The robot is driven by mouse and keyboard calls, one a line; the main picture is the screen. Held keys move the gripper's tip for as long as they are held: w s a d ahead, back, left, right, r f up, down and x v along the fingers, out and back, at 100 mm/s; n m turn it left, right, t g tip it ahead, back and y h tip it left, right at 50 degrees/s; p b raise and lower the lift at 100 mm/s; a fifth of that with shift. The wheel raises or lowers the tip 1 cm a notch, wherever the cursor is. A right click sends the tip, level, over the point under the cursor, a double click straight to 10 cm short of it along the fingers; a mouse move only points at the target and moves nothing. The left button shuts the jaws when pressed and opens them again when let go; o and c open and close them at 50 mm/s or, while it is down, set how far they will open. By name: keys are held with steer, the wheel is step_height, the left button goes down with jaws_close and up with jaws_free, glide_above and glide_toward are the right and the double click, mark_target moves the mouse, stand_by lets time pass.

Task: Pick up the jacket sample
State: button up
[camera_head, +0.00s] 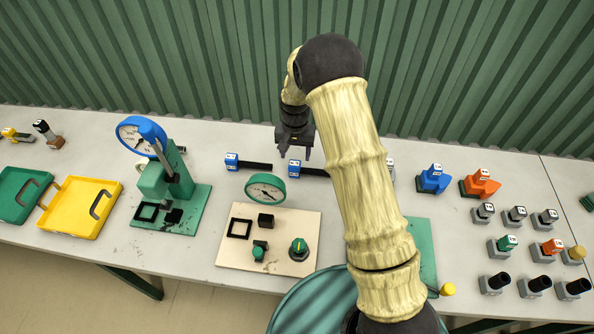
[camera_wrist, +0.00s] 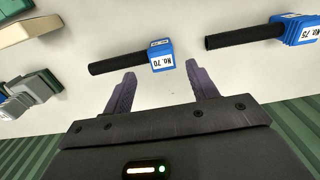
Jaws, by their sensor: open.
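Two black rods with blue end blocks lie on the bench near its back edge. One block reads No. 70 (camera_wrist: 161,56), the other No. 75 (camera_wrist: 290,28), in the wrist view. No label I can read says jacket sample, so I cannot tell which thing it is. My gripper (camera_head: 295,152) points down over the back of the bench, and it also shows in the wrist view (camera_wrist: 158,80). Its fingers are apart and empty. The No. 70 rod (camera_wrist: 117,64) lies just beyond the fingertips, not between them. In the head view, the left rod (camera_head: 257,166) is clear of my gripper.
A beige board (camera_head: 230,254) with a green dial gauge (camera_head: 265,189) stands in front. A blue gauge (camera_head: 143,137) stands left, beside a yellow tray (camera_head: 58,224). Several small fittings crowd the right. The ribbed green wall (camera_head: 200,50) rises close behind the bench.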

mark_target(294, 163)
steer(key=shift+w+a+f+p, duration=0.15)
steer(key=shift+f+p, duration=0.8)
steer(key=shift+f, duration=1.2)
jaws_close()
